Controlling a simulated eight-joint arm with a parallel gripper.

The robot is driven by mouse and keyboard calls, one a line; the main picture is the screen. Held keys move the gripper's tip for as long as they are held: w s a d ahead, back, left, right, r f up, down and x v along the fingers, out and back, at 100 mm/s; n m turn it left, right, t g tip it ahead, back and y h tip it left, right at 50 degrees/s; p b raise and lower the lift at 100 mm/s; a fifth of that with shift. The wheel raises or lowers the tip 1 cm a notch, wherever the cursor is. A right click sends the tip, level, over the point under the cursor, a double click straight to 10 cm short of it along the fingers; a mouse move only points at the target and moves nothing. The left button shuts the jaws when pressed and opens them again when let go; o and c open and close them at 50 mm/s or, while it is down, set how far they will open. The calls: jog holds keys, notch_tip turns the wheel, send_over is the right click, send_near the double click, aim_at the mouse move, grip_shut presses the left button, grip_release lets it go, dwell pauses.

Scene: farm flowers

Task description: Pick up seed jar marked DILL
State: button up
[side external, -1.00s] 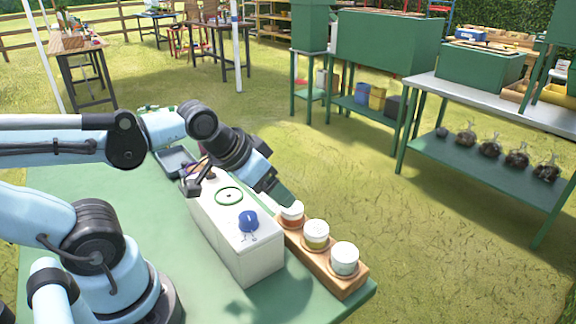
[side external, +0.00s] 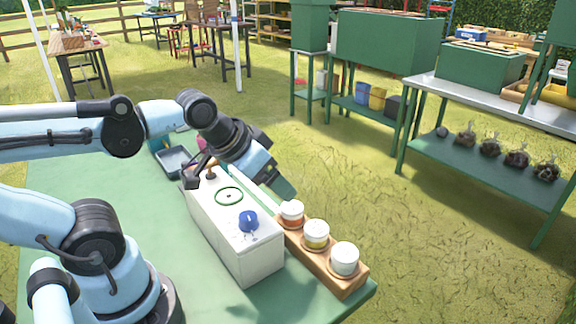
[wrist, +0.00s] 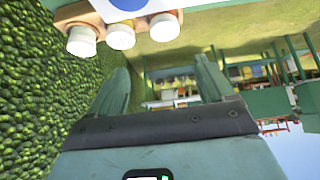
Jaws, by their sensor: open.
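Three seed jars with white lids stand in a wooden rack (side external: 330,275) at the table's right edge: a far jar (side external: 291,213) with reddish contents, a middle jar (side external: 316,235) with yellowish contents and a near jar (side external: 344,261). I cannot read any label, so I cannot tell which is DILL. My gripper (side external: 284,190) is just above and beyond the far jar, apart from it. In the wrist view my gripper (wrist: 162,85) shows its two fingers spread with nothing between them. The white lids (wrist: 120,37) show at the upper left there.
A white box (side external: 240,245) with a blue knob (side external: 248,221) stands right beside the rack on the green table (side external: 90,200). A grey tray (side external: 175,160) lies farther back. Grass is beyond the table's right edge.

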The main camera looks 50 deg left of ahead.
jog(key=s+d+r+n+t+y, duration=0.1)
jog(key=d+r+n+y, duration=0.1)
jog(key=d+n+y, duration=0.35)
jog(key=s+d+r+n+y, duration=0.1)
jog(key=s+d+n+y, duration=0.15)
jog(key=d, duration=0.65)
jog(key=n, duration=0.1)
send_near(317, 228)
jog(key=shift+y, duration=0.3)
jog(key=shift+f+x, duration=0.25)
jog(key=shift+x, duration=4.1)
jog(key=shift+d, duration=0.2)
jog(key=c, duration=1.1)
jog(key=shift+r, duration=0.15)
